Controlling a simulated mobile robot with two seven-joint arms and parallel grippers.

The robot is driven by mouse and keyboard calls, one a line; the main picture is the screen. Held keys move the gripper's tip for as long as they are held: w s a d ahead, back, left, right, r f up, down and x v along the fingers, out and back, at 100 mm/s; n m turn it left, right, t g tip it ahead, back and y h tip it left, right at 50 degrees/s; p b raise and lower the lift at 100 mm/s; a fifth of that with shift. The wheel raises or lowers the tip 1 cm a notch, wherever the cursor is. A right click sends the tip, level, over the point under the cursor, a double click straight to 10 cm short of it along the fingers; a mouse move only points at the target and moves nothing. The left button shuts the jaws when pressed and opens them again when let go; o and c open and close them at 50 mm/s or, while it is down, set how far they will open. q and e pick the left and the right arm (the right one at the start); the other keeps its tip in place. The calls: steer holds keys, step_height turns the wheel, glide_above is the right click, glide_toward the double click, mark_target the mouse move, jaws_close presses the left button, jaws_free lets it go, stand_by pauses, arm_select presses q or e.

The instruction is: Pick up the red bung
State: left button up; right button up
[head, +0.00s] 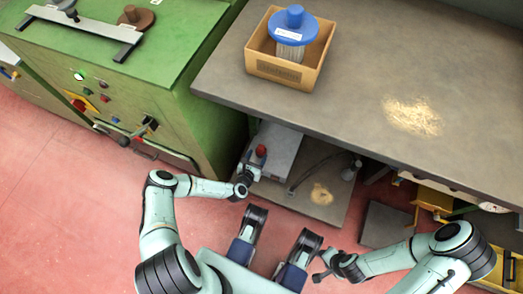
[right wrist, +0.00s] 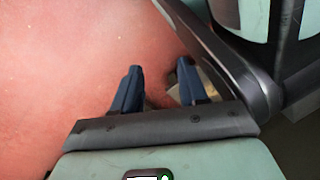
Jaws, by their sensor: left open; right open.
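The red bung (head: 261,150) is a small upright red piece in the head view. It appears to be over a grey box (head: 277,141) under the workbench. My left gripper (head: 252,165) is open, just below and to the left of the bung in the picture. Whether its fingers touch or surround the bung cannot be told at this size. My right gripper (head: 321,268) is low in the head view, far from the bung.
The workbench (head: 350,85) overhangs the low shelf (head: 325,208). A cardboard box (head: 258,69) holding a blue-lidded container (head: 294,32) stands on the bench. A green machine (head: 150,80) stands at left. A dark upright fitting (head: 351,168) stands right of the grey box.

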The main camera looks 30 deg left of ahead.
mark_target(260, 150)
arm_select(q)
steer(key=b+x, duration=0.1)
steer(key=x, duration=0.2)
steer(key=b+x, duration=0.1)
steer(key=x, duration=0.2)
steer(key=shift+w+a+f+b, duration=0.15)
steer(key=shift+a+b, duration=0.1)
steer(key=shift+b, duration=0.05)
arm_select(e)
steer(key=shift+g, duration=0.9)
steer(key=s+f, duration=0.1)
steer(key=s, duration=0.2)
steer(key=s+f, duration=0.1)
steer(key=s, duration=0.1)
steer(key=shift+s+d+f, duration=0.1)
steer(key=shift+d+f, duration=0.2)
steer(key=shift+f, duration=0.05)
arm_select(q)
steer(key=shift+c, duration=0.3)
steer(key=c, duration=1)
